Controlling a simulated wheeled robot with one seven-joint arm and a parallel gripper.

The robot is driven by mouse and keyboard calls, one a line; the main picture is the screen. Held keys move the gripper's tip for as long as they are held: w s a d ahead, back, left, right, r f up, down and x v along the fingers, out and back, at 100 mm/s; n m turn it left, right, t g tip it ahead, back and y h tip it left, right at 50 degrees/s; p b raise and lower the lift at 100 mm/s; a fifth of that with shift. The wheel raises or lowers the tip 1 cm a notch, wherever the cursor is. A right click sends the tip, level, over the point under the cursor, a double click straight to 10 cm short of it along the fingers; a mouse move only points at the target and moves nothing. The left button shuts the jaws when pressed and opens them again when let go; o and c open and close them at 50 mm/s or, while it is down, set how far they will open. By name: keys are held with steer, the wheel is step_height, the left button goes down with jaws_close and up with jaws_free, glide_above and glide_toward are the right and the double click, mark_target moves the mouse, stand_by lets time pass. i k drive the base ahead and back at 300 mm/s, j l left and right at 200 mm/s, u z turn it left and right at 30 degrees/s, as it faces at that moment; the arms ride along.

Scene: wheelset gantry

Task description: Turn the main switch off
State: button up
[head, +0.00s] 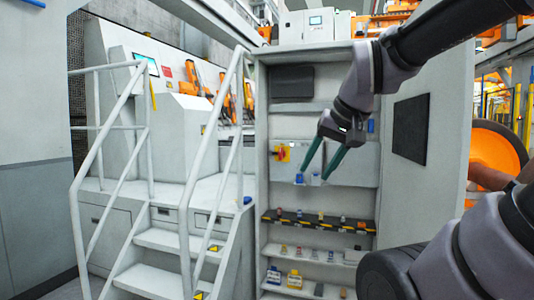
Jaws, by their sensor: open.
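The main switch (282,153) is a small red knob on a yellow plate, mounted on a pale grey panel inside the open cabinet. Its exact handle angle is too small to tell. My gripper (314,174) comes in from the upper right with two long green fingers pointing down and left. The fingers are spread apart with nothing between them. In the picture the fingertips are to the right of the switch and slightly lower, apart from it.
The cabinet (261,205) has shelves below with small blocks and bottles. Its open door (440,130) stands at the right, behind my arm. White stairs with railings (160,240) stand at the left.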

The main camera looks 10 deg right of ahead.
mark_target(281, 154)
steer(key=i+j, duration=0.15)
steer(key=i, duration=0.35)
steer(key=i+j, duration=0.15)
steer(key=i, duration=0.4)
steer(key=i+l, duration=0.25)
steer(key=i, duration=0.2)
steer(key=i+l, duration=0.25)
steer(key=i, duration=0.2)
steer(key=i+l, duration=0.25)
steer(key=i, duration=0.2)
steer(key=u, duration=0.05)
